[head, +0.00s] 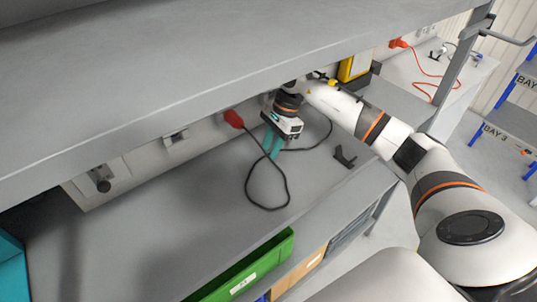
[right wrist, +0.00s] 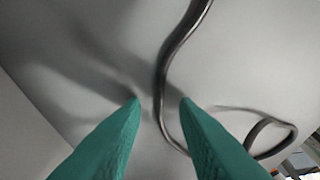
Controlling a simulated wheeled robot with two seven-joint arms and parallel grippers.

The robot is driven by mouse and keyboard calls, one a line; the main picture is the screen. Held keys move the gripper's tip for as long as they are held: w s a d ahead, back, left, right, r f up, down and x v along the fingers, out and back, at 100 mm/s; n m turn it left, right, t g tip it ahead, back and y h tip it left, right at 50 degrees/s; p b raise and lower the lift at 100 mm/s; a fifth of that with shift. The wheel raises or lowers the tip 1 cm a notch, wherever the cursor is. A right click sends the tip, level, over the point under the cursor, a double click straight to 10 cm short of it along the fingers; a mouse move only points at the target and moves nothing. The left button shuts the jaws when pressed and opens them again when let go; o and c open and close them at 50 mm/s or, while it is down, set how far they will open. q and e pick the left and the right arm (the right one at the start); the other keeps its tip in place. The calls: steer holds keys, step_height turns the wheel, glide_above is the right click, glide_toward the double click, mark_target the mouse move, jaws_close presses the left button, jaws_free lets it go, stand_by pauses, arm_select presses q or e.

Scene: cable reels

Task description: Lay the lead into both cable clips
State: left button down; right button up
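The black lead (head: 287,190) runs from a red plug (head: 233,118) on the back panel, loops down over the grey bench and goes up behind my right gripper. My right gripper (head: 272,150) points down at the bench beside the lead, its green fingers apart. In the right wrist view, the lead (right wrist: 177,45) passes through the gap between the fingertips (right wrist: 160,100), seemingly beyond them; I cannot tell its distance. A black forked piece (head: 344,157), perhaps a cable clip, stands on the bench to the right. I cannot make out a second clip. My left gripper is not in view.
A grey shelf (head: 180,70) overhangs the bench. A yellow-and-black device (head: 354,68) stands at the back. The bench's left part is clear.

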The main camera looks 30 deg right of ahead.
steer(key=shift+f, duration=0.1)
steer(key=shift+c, duration=0.2)
jaws_close()
steer(key=shift+r+p, duration=1.65)
steer(key=shift+r, duration=1.4)
